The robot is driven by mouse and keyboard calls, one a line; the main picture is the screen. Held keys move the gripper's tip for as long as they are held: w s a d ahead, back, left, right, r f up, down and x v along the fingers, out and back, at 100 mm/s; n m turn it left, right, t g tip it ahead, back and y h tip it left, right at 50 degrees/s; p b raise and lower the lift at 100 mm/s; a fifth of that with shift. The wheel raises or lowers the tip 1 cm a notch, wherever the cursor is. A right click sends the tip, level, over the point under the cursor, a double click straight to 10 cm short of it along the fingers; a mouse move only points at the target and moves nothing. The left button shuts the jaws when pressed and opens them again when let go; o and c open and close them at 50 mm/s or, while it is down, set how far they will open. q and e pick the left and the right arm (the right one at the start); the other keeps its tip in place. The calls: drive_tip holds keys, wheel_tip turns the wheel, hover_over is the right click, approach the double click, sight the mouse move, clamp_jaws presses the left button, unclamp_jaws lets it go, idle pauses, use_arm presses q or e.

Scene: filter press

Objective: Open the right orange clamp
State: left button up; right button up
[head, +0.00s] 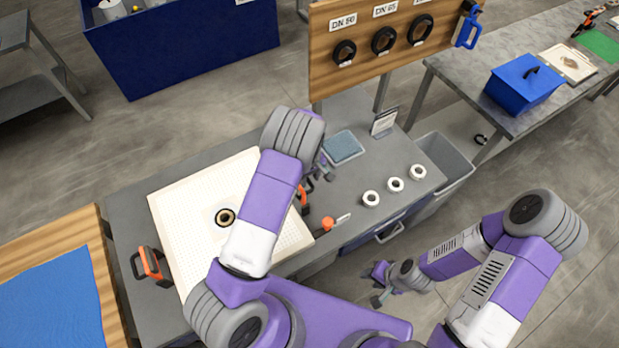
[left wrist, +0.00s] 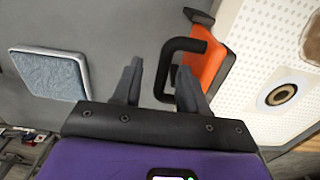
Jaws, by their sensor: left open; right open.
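The right orange clamp (head: 303,197) sits at the right edge of the white perforated plate (head: 182,220), partly hidden by my left arm. In the left wrist view, the clamp (left wrist: 212,68) shows its orange body and black U-shaped handle. My left gripper (left wrist: 157,75) is open, and part of the black handle shows between its fingers; I cannot tell whether they touch. In the head view my left gripper (head: 320,165) is mostly hidden behind the arm. The left orange clamp (head: 151,266) is at the plate's left side. My right gripper (head: 379,284) is open and empty, low in front of the bench.
A blue-grey pad in a tray (head: 343,147) lies beyond the clamp. An orange-handled tool (head: 328,223) lies near the plate's right corner. Three white rings (head: 395,184) stand on the bench's right part. A grey bin (head: 445,158) stands at its right end.

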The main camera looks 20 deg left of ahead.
use_arm(q)
wheel_tip(320, 180, up, 6)
drive_tip(key=p, duration=0.3)
drive_tip(key=shift+f, duration=0.1)
drive_tip(key=shift+s+f, duration=0.1)
idle(0.4)
